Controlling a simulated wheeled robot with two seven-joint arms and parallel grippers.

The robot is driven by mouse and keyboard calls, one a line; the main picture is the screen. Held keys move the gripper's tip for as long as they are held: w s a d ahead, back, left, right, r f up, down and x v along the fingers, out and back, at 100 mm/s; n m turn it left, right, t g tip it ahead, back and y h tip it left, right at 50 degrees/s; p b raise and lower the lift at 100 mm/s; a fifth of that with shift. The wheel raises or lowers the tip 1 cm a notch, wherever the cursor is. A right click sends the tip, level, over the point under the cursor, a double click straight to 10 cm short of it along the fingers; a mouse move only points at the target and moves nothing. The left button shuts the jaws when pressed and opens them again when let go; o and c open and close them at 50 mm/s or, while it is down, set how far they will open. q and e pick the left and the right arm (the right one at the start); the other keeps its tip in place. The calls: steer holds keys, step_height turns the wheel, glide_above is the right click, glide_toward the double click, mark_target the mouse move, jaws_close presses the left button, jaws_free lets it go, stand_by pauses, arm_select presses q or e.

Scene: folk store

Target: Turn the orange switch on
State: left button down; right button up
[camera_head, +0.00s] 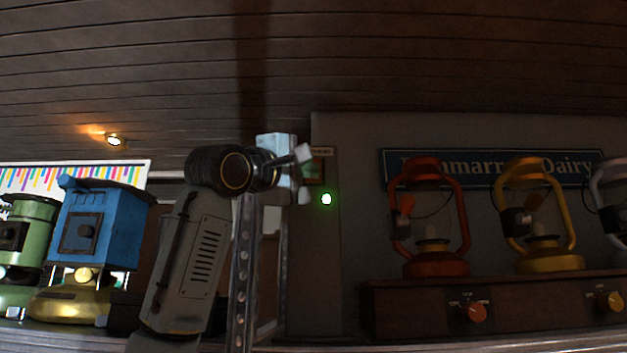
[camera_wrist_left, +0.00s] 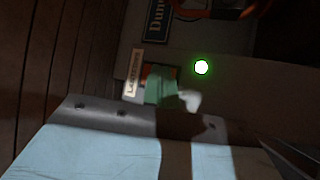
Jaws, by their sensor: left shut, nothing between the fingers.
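The orange switch knob (camera_head: 475,312) is round and sits on the front of the dark wooden ledge, below the orange lantern (camera_head: 437,262). Its exact turn is too small to read. My left gripper (camera_head: 304,174) is shut and empty, well up and to the left of this knob. It is in front of a small wall panel (camera_head: 318,167) with a plaque above, which it partly covers. In the left wrist view, a green piece (camera_wrist_left: 161,86) with an orange-red edge is on that panel, close to the gripper. Contact cannot be told. My right gripper is not in view.
A green light (camera_head: 326,199) glows on the wall beside the panel. A metal post (camera_head: 241,275) stands near my left arm.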

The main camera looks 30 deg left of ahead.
arm_select(q)
steer(key=shift+s, duration=0.1)
steer(key=s+d, duration=0.1)
steer(key=s+b, duration=0.1)
steer(key=s+d, duration=0.1)
steer(key=s, duration=0.1)
steer(key=shift+s+d+r+b, duration=0.1)
steer(key=shift+d+r+b, duration=0.25)
steer(key=shift+f, duration=0.1)
stand_by(0.6)
